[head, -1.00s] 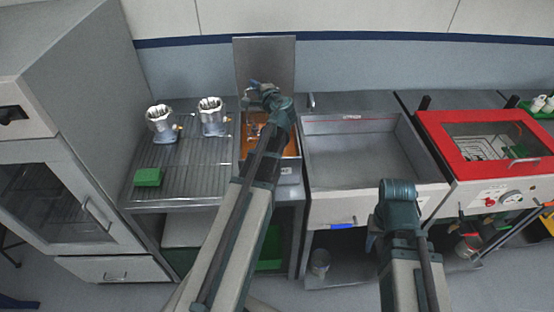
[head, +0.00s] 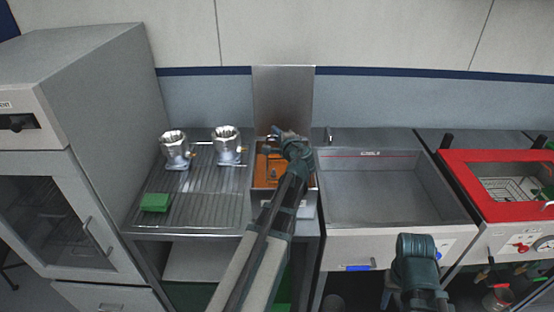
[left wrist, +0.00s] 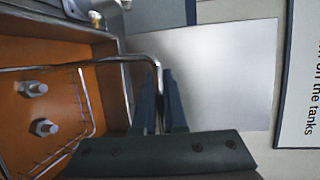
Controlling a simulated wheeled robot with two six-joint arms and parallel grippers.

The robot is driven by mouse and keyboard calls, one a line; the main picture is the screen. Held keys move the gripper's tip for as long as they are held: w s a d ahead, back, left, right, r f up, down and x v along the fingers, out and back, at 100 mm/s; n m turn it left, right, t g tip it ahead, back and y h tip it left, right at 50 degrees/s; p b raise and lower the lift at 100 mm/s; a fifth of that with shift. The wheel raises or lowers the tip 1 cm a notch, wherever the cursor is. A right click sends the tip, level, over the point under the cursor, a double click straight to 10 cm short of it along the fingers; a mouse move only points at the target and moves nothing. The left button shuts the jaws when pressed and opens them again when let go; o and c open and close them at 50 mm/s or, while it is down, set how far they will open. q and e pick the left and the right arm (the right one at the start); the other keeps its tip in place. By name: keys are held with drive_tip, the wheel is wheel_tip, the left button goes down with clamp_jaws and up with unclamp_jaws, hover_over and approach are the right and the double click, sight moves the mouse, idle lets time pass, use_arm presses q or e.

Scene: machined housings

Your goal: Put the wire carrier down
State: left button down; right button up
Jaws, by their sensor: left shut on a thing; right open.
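The wire carrier (left wrist: 85,72) is a bent metal wire frame with thin cross wires. In the left wrist view its tall handle rises into my left gripper (left wrist: 162,100), whose blue fingers are shut on it. The carrier is at the orange-lined tank (head: 270,181); I cannot tell whether it touches the bottom. In the head view my left gripper (head: 274,136) is over the rear of that tank, and my arm hides much of the carrier. My right gripper (head: 388,288) is open, low in front of the grey sink and mostly hidden by its own wrist.
Two metal housings (head: 175,148) (head: 227,143) and a green block (head: 156,202) stand on the ribbed drainboard (head: 200,205). A metal panel (head: 284,98) rises behind the tank. The grey sink (head: 385,190) is empty. A red-framed unit (head: 490,208) is at right.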

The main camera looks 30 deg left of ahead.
use_arm(q)
wheel_tip(320, 180, down, 6)
drive_tip(key=b, duration=0.5)
use_arm(e)
wheel_tip(320, 180, down, 6)
use_arm(q)
drive_tip(key=shift+f, duration=0.2)
use_arm(e)
drive_tip(key=shift+f, duration=0.15)
use_arm(q)
drive_tip(key=shift+f, duration=0.15)
drive_tip(key=c, duration=1)
unclamp_jaws()
drive_tip(key=v, duration=0.4)
drive_tip(key=p+v, duration=0.1)
drive_tip(key=v, duration=0.3)
drive_tip(key=p+v, duration=0.1)
drive_tip(key=v, duration=0.3)
drive_tip(key=shift+r, duration=0.3)
use_arm(e)
wheel_tip(320, 180, up, 2)
drive_tip(key=shift+r, duration=0.15)
